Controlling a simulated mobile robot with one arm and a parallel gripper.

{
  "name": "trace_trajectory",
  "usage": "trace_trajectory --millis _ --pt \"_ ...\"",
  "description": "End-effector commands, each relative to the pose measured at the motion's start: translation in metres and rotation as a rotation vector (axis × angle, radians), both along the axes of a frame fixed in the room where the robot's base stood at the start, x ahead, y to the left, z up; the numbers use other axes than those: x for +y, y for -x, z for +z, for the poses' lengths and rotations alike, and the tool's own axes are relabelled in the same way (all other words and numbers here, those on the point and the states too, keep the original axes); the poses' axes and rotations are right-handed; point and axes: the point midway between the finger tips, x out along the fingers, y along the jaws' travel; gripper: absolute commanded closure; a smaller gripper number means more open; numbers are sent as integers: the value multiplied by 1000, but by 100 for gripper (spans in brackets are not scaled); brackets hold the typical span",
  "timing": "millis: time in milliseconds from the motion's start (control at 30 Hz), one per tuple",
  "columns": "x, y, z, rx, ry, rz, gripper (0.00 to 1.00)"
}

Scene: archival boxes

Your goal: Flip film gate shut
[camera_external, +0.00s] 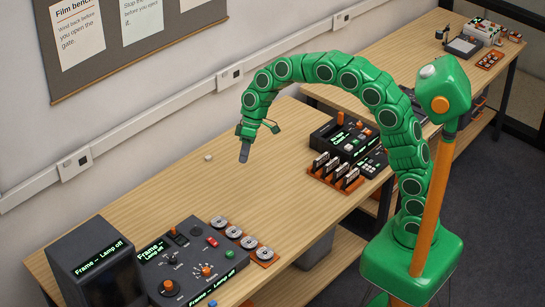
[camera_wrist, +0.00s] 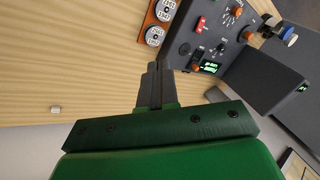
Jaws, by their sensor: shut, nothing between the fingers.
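The dark film console (camera_external: 195,262) stands on the wooden bench at the lower left of the external view, with knobs, a red control (camera_external: 212,241) and a lit panel reading "Frame – Lamp off" (camera_external: 151,250). It also shows at the upper right of the wrist view (camera_wrist: 225,45). I cannot single out the film gate on it or tell its position at this size. My gripper (camera_external: 244,152) is shut and empty, pointing down above the bench, behind and to the right of the console and apart from it. Its closed fingers (camera_wrist: 155,70) show in the wrist view.
A dark monitor (camera_external: 98,267) stands left of the console. Film reels (camera_external: 234,232) on an orange rack lie on its right. Another device (camera_external: 345,137) and a rack of upright cards (camera_external: 335,172) stand further right. A small pale knob (camera_external: 208,157) lies on otherwise clear bench.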

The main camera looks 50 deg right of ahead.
Motion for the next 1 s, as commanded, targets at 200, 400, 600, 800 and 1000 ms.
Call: trace_trajectory --millis 200,400,600,800,1000 --pt "33 -30 -17 -23 -45 49 100" --pt "63 -54 -33 -47 -85 89 100" --pt "93 -77 -50 -74 -125 131 100" --pt "123 -96 -69 -101 -163 172 100" --pt "150 -112 -88 -124 -198 209 100"
